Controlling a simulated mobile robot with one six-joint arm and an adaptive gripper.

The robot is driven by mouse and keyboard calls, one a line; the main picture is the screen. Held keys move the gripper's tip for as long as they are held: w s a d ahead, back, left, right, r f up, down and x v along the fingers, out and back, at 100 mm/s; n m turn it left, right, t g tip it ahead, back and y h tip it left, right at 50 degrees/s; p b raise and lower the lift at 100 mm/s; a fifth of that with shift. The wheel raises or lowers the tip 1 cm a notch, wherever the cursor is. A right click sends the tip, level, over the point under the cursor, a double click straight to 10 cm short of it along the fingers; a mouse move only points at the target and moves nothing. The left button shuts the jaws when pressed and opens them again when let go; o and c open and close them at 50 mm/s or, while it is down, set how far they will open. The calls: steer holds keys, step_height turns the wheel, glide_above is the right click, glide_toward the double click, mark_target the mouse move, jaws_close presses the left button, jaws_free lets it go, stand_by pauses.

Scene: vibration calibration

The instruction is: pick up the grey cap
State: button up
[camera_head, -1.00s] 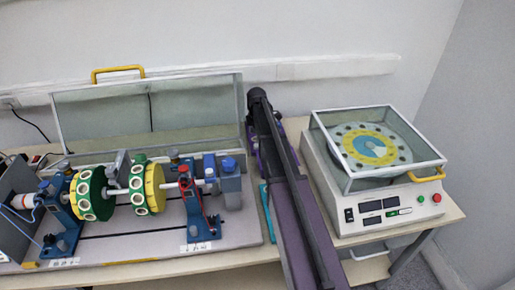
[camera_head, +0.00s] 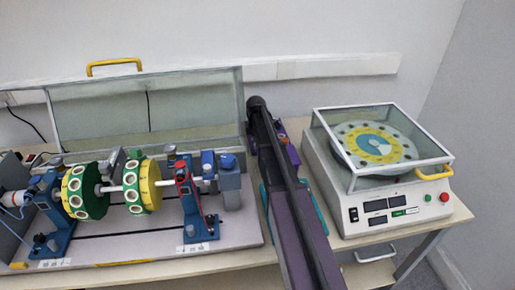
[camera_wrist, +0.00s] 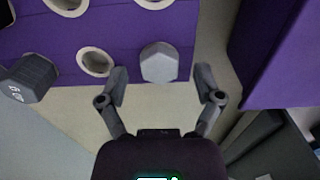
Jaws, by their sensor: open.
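A light grey six-sided cap (camera_wrist: 159,62) sits at the near edge of a purple rack (camera_wrist: 130,28), in the upper middle of the wrist view. My gripper (camera_wrist: 161,76) is open, with its fingertips apart on the left and right of this cap and nothing between them touching it visibly. A darker grey six-sided piece (camera_wrist: 28,80) with pale marks stands at the left of the rack. In the head view my arm hides most of the purple rack (camera_head: 291,152), and my gripper cannot be made out.
Open round holes (camera_wrist: 95,62) lie beside the cap. A purple block (camera_wrist: 285,55) stands at the right. In the head view, a rotor rig (camera_head: 145,187) is left of my arm and a glass-covered machine (camera_head: 375,180) is right. A teal edge (camera_head: 319,212) shows beside my arm.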

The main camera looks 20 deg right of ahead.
stand_by(0.3)
steer(key=c, duration=0.8)
steer(key=shift+o, duration=0.2)
step_height(320, 180, up, 10)
steer(key=p, duration=1)
steer(key=shift+s, duration=0.15)
stand_by(0.8)
